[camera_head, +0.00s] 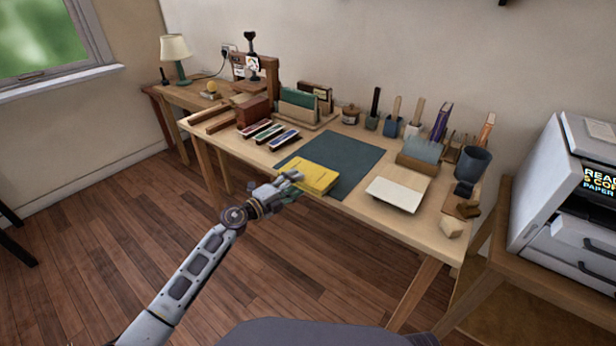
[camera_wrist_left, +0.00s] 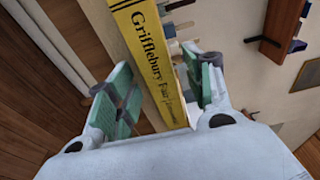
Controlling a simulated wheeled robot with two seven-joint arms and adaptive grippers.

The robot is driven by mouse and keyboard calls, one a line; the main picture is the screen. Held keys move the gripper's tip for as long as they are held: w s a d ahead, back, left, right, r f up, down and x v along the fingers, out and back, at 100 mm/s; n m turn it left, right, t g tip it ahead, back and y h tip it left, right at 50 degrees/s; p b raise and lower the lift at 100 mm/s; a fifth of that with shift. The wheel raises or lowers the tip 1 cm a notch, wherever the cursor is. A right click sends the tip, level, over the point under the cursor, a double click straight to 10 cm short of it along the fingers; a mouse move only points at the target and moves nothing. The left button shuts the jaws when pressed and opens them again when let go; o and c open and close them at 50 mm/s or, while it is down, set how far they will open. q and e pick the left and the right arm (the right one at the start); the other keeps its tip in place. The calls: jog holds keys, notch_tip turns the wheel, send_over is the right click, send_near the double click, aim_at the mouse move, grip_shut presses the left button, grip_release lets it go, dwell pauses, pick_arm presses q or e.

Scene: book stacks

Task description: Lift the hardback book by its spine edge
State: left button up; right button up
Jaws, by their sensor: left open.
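The yellow hardback book (camera_head: 312,175) lies flat on the dark mat (camera_head: 350,153), near the front edge of the wooden table (camera_head: 400,221). My left gripper (camera_head: 292,181) is at the book's left end, over the table's front edge. In the left wrist view the gripper (camera_wrist_left: 160,95) is open, with its green-padded fingers apart. The book's yellow spine (camera_wrist_left: 157,60), with black lettering, runs between and beyond the fingers there. I cannot tell whether either finger touches it. My right gripper is in neither view.
A cream pad (camera_head: 398,193) lies right of the mat. Small long boxes (camera_head: 268,134) lie to its left. Pen cups (camera_head: 391,126) and a dark mug (camera_head: 473,164) stand behind and right. A printer (camera_head: 570,195) stands at far right.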

pick_arm(q)
jog(key=shift+c, duration=0.2)
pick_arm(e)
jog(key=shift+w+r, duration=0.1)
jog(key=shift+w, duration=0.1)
pick_arm(q)
jog(key=shift+c, duration=1.2)
grip_shut()
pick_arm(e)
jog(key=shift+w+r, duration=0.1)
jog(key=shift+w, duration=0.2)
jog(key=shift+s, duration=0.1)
pick_arm(q)
notch_tip(320, 180, up, 10)
jog(key=p, duration=0.6)
jog(key=shift+p, duration=0.35)
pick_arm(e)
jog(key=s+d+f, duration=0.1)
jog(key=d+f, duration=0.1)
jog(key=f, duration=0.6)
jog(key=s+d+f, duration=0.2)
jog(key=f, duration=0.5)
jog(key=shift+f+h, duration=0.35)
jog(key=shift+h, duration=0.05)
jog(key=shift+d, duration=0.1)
